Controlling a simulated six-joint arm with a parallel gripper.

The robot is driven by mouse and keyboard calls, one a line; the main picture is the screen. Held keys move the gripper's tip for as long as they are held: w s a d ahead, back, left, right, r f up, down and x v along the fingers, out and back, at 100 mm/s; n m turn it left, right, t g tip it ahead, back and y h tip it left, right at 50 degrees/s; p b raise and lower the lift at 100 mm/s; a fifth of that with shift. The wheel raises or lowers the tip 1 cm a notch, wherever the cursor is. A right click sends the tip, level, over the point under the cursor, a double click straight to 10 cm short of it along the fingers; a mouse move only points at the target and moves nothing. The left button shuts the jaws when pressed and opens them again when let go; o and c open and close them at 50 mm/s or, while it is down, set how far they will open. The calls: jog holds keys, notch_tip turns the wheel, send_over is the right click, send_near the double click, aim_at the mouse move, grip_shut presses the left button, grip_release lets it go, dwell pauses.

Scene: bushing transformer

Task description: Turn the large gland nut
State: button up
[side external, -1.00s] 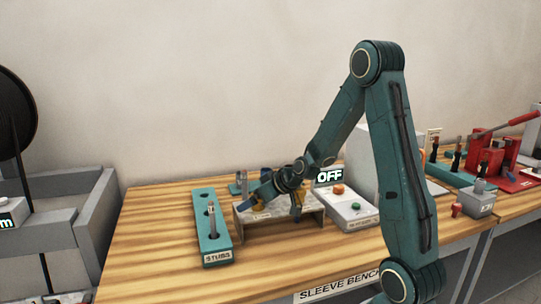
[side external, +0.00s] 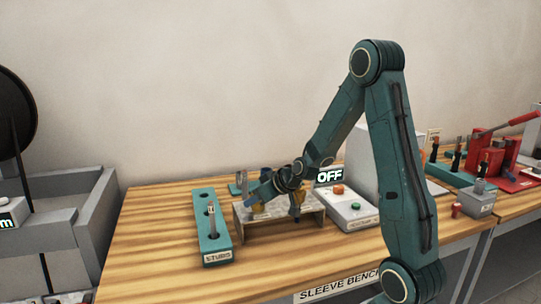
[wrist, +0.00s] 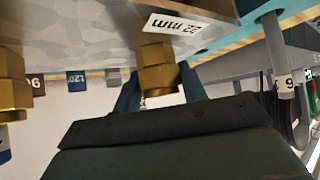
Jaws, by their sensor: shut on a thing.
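A brass hex gland nut (wrist: 158,76) hangs under a pale panel in the wrist view, near a tag that seems to read 22 mm. My gripper (wrist: 160,92) has its blue fingers on either side of this nut and is shut on it. A second brass gland nut (wrist: 12,88) shows at the left edge, apart from my fingers. It looks larger, but it may only be nearer the camera. In the side view my wrist hangs over the pale stand (side external: 313,222), and the nut in my jaws is hard to make out there.
A teal rack labelled STUBS (side external: 212,240) stands left of the stand. A grey box (side external: 352,207) with an orange and a green button stands to the right, beside a display reading OFF (side external: 329,177). The bench front left (side external: 140,250) is clear.

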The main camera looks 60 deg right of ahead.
jog(key=shift+a, duration=0.1)
jog(key=shift+f+m+h, duration=0.1)
jog(key=shift+m+h, duration=0.5)
jog(key=shift+m, duration=0.2)
jog(key=shift+s+g, duration=0.1)
jog(key=shift+g, duration=0.2)
jog(key=shift+c, duration=0.2)
jog(key=shift+f, duration=0.1)
